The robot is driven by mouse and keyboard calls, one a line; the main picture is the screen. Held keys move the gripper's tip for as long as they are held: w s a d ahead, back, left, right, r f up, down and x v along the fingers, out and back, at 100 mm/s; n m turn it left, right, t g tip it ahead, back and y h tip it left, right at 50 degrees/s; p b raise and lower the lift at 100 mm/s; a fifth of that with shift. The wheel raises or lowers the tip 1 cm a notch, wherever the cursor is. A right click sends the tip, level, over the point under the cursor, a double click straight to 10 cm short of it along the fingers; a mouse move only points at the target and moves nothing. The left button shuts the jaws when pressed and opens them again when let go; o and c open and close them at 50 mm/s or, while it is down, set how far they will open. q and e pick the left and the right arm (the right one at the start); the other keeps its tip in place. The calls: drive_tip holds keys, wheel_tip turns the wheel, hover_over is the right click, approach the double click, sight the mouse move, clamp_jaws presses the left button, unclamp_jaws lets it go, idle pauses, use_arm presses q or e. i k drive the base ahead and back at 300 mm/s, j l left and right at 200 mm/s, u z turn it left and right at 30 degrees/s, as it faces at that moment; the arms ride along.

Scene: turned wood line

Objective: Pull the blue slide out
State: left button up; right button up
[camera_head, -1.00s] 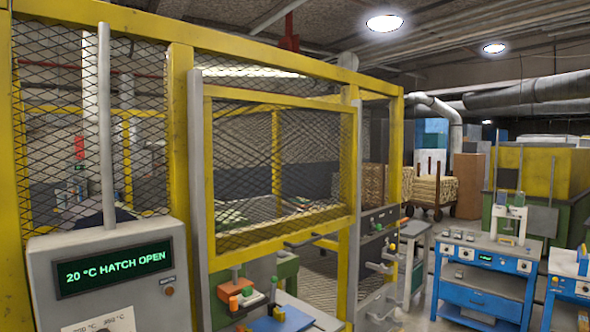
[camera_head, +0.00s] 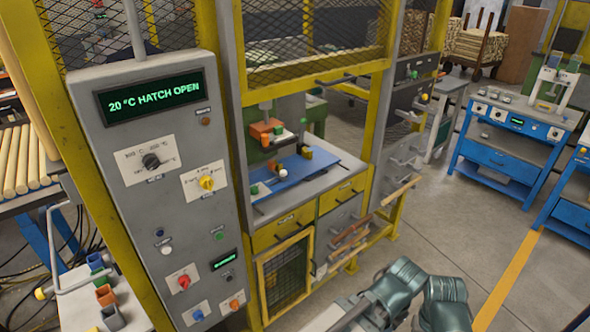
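The blue slide (camera_head: 318,167) is a flat blue plate lying on the grey bed inside the open hatch of the yellow-framed machine. Small orange, black, yellow, white and green pieces sit on or by it. An orange block (camera_head: 266,130) stands behind it, below a vertical rod. The display (camera_head: 150,95) on the grey control panel reads "20 °C HATCH OPEN". A teal arm of mine shows at the bottom edge, but neither gripper is in view.
Yellow drawers (camera_head: 284,229) and a mesh door (camera_head: 286,274) are below the bed. The mesh hatch (camera_head: 310,50) hangs above the opening. Bar handles (camera_head: 400,140) jut out to the right. A blue workbench (camera_head: 510,150) stands at right, with clear floor before it.

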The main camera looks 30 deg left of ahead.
sight(301, 165)
drive_tip(key=i+j, duration=0.1)
drive_tip(key=i, duration=0.5)
drive_tip(key=i+j+u, duration=0.1)
drive_tip(key=i, duration=0.45)
